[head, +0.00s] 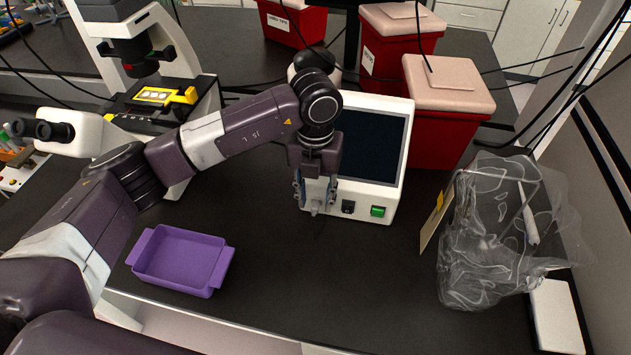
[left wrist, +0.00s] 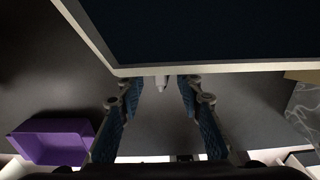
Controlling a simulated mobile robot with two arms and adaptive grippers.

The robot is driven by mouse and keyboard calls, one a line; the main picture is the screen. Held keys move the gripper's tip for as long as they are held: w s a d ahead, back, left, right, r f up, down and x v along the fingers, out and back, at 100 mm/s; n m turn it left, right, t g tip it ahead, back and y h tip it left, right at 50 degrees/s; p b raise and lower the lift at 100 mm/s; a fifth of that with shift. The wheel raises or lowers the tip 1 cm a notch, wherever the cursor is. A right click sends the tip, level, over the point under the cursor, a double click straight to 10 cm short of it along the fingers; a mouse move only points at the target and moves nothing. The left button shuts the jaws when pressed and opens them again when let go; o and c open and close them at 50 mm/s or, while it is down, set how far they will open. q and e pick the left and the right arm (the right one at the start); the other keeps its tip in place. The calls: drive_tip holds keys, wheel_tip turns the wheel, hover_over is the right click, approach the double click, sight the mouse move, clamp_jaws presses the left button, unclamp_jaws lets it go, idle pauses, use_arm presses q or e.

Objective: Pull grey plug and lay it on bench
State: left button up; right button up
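The white cell processor (head: 355,206) stands on the black bench, with a dark screen and a green switch (head: 378,211) at its lower right. The small grey plug (head: 316,208) sits at the lower left of its front face. My left gripper (head: 315,196) points down in front of that corner, with its fingers apart on either side of the plug. In the left wrist view the grey plug (left wrist: 161,83) shows between the tips of the two blue-padded fingers, with gaps on both sides. The gripper is open and empty. My right gripper is not in view.
A purple tray (head: 153,258) stands on the bench at the left. A clear plastic bag (head: 490,240) and a white box (head: 558,316) are at the right. Red bins (head: 430,130) and a microscope (head: 75,134) stand behind. The bench (head: 345,285) before the processor is clear.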

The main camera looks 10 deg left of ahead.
use_arm(q)
drive_tip(key=shift+f, duration=0.5)
drive_tip(key=shift+c, duration=0.3)
clamp_jaws()
drive_tip(key=shift+r, duration=0.1)
